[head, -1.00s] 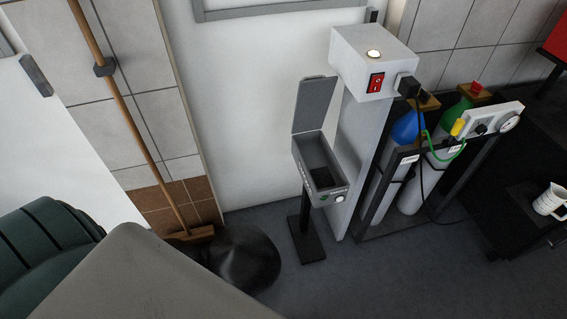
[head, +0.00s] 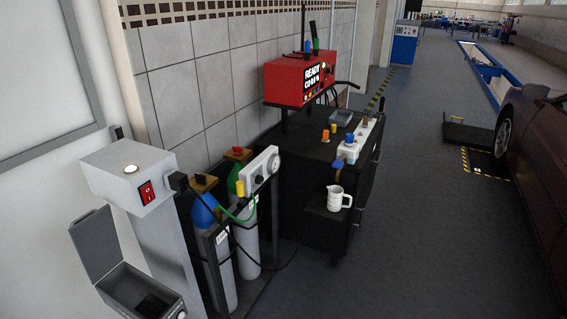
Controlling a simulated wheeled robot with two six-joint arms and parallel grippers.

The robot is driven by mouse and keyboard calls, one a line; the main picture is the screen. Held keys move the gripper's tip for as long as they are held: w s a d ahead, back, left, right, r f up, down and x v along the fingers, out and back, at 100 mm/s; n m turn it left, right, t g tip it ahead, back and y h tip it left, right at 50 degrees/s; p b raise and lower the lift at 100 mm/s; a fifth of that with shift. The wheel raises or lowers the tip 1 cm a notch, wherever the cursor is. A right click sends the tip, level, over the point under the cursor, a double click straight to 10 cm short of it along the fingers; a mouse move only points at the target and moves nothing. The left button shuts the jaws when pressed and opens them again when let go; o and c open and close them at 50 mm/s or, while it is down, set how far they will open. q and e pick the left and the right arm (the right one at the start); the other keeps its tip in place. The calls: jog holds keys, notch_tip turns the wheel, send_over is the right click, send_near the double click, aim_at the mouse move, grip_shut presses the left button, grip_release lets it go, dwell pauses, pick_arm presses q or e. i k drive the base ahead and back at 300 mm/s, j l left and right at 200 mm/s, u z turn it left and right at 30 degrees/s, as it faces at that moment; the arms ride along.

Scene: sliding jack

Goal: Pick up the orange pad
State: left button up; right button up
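I cannot make out an orange pad for certain in the head view. Small orange or yellow items stand on top of the black cart (head: 300,185), and one small orange piece (head: 325,135) is too small to identify. An open grey box (head: 140,285) with its lid up is at the lower left, with something dark inside. Neither of my grippers is in view.
A white post with a red switch (head: 147,193) and gas cylinders (head: 222,262) in a rack stand left of the cart. A red READY unit (head: 298,78) and a white jug (head: 338,198) are at the cart. The floor (head: 430,230) is clear up to the dark red car (head: 535,160).

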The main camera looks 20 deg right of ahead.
aim_at(325, 135)
jog(key=i+l+u, duration=0.1)
jog(key=l, duration=0.35)
jog(key=i+l+u, duration=0.1)
jog(key=l, duration=0.4)
jog(key=i+l+u, duration=0.1)
jog(key=l, duration=0.4)
jog(key=i+l+u, duration=0.1)
jog(key=i+l, duration=0.15)
jog(key=l, duration=0.25)
